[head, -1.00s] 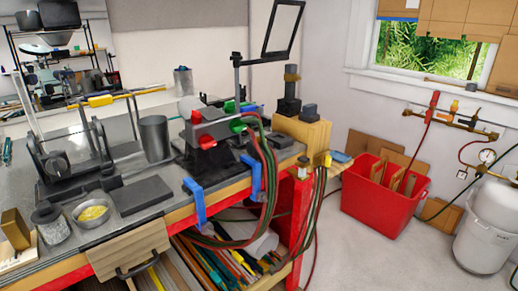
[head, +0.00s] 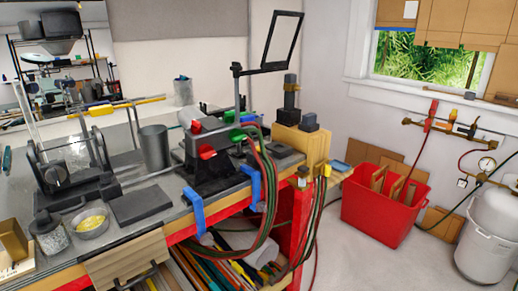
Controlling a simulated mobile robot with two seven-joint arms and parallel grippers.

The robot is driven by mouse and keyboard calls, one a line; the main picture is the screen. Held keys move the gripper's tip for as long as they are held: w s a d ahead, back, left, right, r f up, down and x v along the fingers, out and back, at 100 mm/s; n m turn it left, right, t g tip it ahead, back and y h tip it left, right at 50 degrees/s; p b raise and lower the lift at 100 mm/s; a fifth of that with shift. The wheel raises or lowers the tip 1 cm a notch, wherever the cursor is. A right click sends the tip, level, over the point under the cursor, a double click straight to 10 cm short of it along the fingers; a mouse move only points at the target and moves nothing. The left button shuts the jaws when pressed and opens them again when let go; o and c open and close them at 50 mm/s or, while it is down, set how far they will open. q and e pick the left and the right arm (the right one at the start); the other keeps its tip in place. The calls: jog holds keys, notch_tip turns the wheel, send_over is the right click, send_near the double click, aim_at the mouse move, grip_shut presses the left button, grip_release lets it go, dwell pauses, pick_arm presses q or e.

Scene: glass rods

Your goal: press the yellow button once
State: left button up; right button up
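I cannot make out a yellow button for certain in the head view. Yellow things that show are a small yellow block (head: 101,110) on a long rod at the back left of the workbench (head: 30,165), and a small yellow piece (head: 327,169) at the bench's right end. A bench burner (head: 207,160) with red and green knobs stands in the middle of the bench. Neither of my grippers is in view.
A metal bowl (head: 88,230) with yellow contents, a dark slab (head: 142,203) and a grey cylinder (head: 154,148) stand on the bench. Hoses (head: 268,185) hang over its front.

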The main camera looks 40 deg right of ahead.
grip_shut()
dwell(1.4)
